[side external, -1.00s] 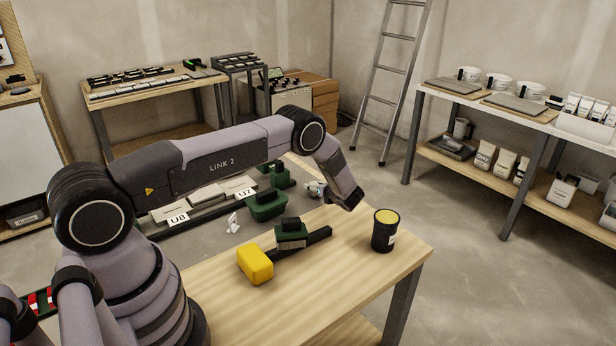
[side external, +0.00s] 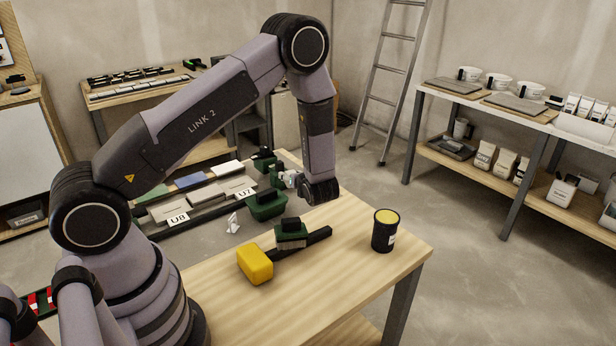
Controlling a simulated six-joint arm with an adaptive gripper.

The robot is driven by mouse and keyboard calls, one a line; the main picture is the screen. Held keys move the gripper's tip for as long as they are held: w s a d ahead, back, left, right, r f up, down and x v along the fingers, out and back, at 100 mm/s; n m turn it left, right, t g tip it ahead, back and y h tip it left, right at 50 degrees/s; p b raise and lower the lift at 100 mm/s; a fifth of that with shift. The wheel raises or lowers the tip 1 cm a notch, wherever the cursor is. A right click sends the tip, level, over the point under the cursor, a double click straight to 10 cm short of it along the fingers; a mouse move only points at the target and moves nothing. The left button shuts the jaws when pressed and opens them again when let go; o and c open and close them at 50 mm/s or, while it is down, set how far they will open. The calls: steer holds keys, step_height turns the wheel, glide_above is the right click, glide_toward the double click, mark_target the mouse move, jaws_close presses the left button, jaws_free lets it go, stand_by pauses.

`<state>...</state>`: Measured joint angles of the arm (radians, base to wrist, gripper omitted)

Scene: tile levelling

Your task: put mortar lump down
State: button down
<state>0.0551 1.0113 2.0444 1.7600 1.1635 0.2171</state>
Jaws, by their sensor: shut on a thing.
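My gripper (side external: 288,179) is small in the side external view, beside my dark wrist and above the far part of the wooden workbench (side external: 345,265). It is shut on the mortar lump, but its fingertips and the lump are too small and too covered to make out. Dark green tools or holders (side external: 266,205) stand just below and left of it. Pale tiles (side external: 160,213) lie in a row further left, with labels U8 (side external: 178,219) and U7 (side external: 244,193) in front of them. A bluish tile (side external: 190,182) lies behind.
A yellow block (side external: 255,263), a green-and-black tool (side external: 290,233) by a dark bar (side external: 318,237), and a black can (side external: 385,232) with a yellow top stand on the near bench. A small white piece (side external: 232,223) lies near the tiles. Bare wood lies in front of the can.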

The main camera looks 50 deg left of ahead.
steer(key=d+m+t+h, duration=0.3)
steer(key=d+m+t, duration=0.3)
steer(key=d, duration=0.3)
glide_above(345, 219)
steer(key=f, duration=0.9)
steer(key=shift+s, duration=0.25)
steer(key=shift+w+f, duration=0.15)
steer(key=shift+f, duration=0.05)
steer(key=shift+w+f, duration=0.15)
steer(key=shift+f, duration=0.75)
steer(key=shift+w+f, duration=0.1)
steer(key=shift+f, duration=0.75)
steer(key=shift+f, duration=0.2)
steer(key=c, duration=0.7)
jaws_free()
steer(key=shift+o, duration=0.2)
